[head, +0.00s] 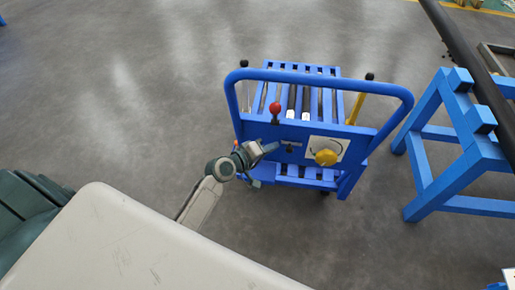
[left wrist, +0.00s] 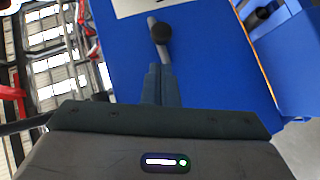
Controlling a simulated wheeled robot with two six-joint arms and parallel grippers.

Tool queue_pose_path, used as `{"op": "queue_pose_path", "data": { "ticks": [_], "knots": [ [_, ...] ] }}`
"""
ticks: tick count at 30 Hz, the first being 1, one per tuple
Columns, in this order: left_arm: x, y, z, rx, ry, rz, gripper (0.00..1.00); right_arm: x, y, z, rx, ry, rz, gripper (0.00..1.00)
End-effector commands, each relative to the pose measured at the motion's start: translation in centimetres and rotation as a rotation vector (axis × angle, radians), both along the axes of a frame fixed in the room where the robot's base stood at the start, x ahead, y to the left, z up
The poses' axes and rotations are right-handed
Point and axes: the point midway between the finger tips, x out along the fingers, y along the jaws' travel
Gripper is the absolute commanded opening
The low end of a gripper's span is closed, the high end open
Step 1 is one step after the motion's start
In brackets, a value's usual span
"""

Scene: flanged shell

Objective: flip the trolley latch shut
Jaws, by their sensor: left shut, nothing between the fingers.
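The blue trolley (head: 350,134) stands in the middle of the head view, its upright panel facing me. What looks like the latch, a small grey bar (head: 291,143) with a black knob, is on the panel between the red-knobbed lever and the yellow dial. In the left wrist view the black knob (left wrist: 161,33) and grey bar lie straight ahead of the fingertips. My left gripper (head: 271,147) is shut and empty, just left of the latch; its fingers (left wrist: 161,82) point at the bar. I cannot tell whether they touch it. My right gripper is not in view.
A red-knobbed lever (head: 275,108) and a yellow dial knob (head: 326,157) on a white plate flank the latch. A blue trestle (head: 425,130) carrying a dark pipe (head: 470,60) stands at the right. The grey floor left of the trolley is clear.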

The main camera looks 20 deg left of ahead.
Motion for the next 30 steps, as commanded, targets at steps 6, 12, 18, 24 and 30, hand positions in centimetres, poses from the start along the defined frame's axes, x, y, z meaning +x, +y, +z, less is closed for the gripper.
{"op": "queue_pose_path", "data": {
  "ticks": [6,12,18,24,30],
  "knots": [
    [0.5,-1.8,-0.7,0.000,0.000,0.000,0.00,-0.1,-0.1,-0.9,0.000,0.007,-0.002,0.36],
    [0.6,-2.1,-0.9,0.001,-0.001,0.001,0.00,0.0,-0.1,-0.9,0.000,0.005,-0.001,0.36],
    [0.6,-2.0,-0.9,0.001,-0.001,0.001,0.00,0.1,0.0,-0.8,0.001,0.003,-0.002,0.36],
    [1.1,-3.6,-0.7,-0.004,-0.002,0.001,0.00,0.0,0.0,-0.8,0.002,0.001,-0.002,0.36],
    [1.6,-5.6,-0.8,0.000,-0.001,0.000,0.00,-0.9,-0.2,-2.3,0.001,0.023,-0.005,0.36]
  ]
}}
